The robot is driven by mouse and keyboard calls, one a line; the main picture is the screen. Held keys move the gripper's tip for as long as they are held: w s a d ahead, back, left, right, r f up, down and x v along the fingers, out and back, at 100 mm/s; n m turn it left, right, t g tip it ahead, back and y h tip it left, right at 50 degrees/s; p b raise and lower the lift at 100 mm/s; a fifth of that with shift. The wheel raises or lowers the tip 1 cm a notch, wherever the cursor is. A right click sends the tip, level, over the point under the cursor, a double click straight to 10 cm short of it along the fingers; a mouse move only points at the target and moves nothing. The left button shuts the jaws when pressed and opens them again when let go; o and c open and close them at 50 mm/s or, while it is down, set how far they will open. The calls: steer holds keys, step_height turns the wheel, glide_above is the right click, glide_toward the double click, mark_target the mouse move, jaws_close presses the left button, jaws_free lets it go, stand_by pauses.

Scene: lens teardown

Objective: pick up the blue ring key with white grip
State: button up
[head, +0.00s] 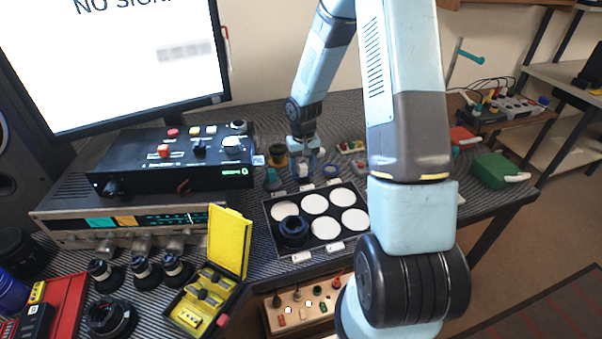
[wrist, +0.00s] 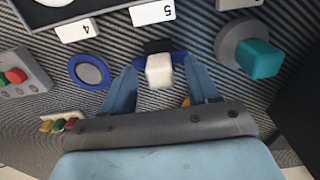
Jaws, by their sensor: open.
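The blue ring key shows in the wrist view as a white block grip (wrist: 159,71) on a dark piece, with a blue ring (wrist: 179,58) partly hidden behind it. My gripper (wrist: 161,75) is open, with one blue finger on each side of the white grip. I cannot tell whether either finger touches it. In the head view my gripper (head: 303,162) is low over the mat behind the tray, around the white grip (head: 303,171), which it partly hides.
A blue ring with a grey centre (wrist: 89,72) lies to the left in the wrist view. A teal block on a grey round base (wrist: 258,58) stands to the right. The black tray (head: 267,208) with white discs is close in front; a yellow case (head: 230,240) stands nearer.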

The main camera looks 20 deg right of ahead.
steer(key=shift+f, duration=0.6)
steer(key=c, duration=1.1)
